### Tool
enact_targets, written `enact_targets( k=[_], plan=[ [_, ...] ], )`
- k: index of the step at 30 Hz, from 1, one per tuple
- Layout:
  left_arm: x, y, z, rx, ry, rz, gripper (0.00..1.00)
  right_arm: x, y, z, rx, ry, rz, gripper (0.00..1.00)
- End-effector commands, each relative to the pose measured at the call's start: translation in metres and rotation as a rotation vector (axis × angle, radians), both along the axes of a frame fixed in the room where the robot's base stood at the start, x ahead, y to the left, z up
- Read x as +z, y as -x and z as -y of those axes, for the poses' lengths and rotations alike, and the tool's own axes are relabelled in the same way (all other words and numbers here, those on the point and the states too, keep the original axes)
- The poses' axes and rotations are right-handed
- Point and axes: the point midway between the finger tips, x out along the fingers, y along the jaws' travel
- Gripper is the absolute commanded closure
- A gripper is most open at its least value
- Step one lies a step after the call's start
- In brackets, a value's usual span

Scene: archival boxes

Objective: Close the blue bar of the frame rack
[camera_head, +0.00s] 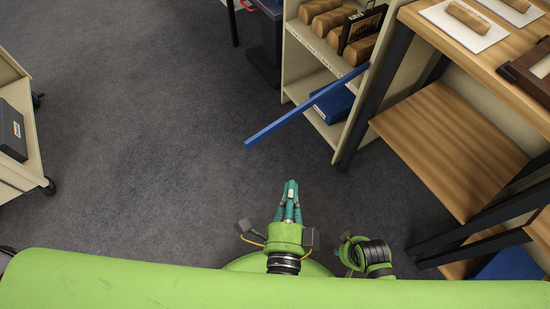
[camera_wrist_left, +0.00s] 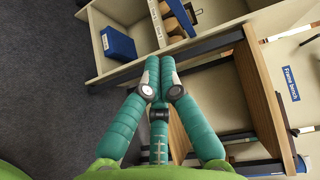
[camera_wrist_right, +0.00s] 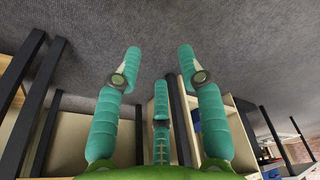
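The blue bar (camera_head: 300,109) sticks out at a slant from the cream rack (camera_head: 290,65), its free end pointing down and left over the grey floor. Its other end meets the rack's front edge near the middle shelf. My left gripper (camera_head: 291,185) is below and right of the bar's free end in the head view, apart from it. Its fingertips (camera_wrist_left: 160,76) are together with nothing seen between them.
A wooden bench (camera_head: 450,145) with dark legs stands at the right, near my right arm. A blue box (camera_head: 335,103) sits on the rack's lower shelf. A cart (camera_head: 35,160) with a dark box stands at the left. The floor between is clear.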

Motion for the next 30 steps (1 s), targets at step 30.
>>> enact_targets(
  k=[30],
  plan=[
    [0.019, -0.125, -0.019, 0.007, 0.000, 0.072, 1.00, -0.031, 0.015, 0.002, 0.004, 0.002, -0.018, 0.60]
  ],
)
